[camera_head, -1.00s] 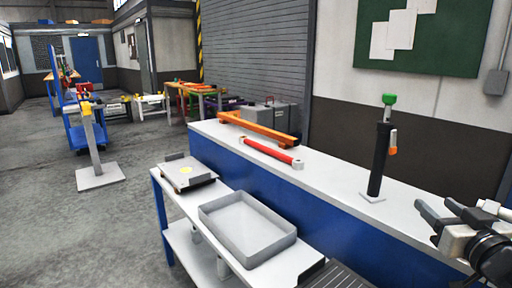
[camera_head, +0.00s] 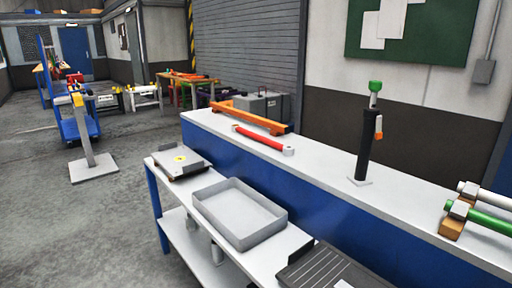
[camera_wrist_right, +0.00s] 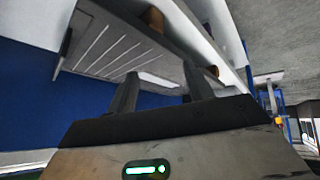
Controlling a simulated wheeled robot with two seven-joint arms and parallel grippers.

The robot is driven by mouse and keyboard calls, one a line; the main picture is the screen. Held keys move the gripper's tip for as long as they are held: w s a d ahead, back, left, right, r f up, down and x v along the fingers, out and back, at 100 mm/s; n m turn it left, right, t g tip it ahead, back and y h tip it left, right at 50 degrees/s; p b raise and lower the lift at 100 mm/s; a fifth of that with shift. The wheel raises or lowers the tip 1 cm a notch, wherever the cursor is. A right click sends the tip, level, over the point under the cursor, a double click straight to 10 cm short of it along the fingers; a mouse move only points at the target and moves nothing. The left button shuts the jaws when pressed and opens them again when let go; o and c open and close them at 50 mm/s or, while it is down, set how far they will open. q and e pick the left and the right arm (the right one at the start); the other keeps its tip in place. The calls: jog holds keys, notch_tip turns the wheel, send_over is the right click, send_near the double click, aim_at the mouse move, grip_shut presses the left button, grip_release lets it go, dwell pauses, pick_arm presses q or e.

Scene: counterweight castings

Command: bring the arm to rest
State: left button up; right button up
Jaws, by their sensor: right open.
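My right gripper (camera_wrist_right: 160,88) shows in the right wrist view with its two dark fingers spread apart and nothing held between them. Past the fingers in that view are a grey grooved tray (camera_wrist_right: 112,48) and a blue panel (camera_wrist_right: 60,85), seen tilted. In the head view neither gripper shows.
A blue-fronted bench carries an orange bar (camera_head: 250,117), a red bar (camera_head: 262,139), a black upright post (camera_head: 363,147) and green and white rods (camera_head: 490,217) at right. The lower table holds an empty grey tray (camera_head: 245,238), a flat plate (camera_head: 182,163) and a dark grooved tray (camera_head: 330,270).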

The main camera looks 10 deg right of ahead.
jog(key=s+a+f+n+g+y, duration=0.2)
jog(key=s+a+g, duration=0.2)
jog(key=s+a, duration=0.45)
jog(key=w+a+f+t+y, duration=0.3)
jog(key=w+a+f+t, duration=0.1)
jog(key=w+a+t, duration=0.3)
jog(key=shift+w+f+n, duration=0.3)
jog(key=shift+a, duration=0.1)
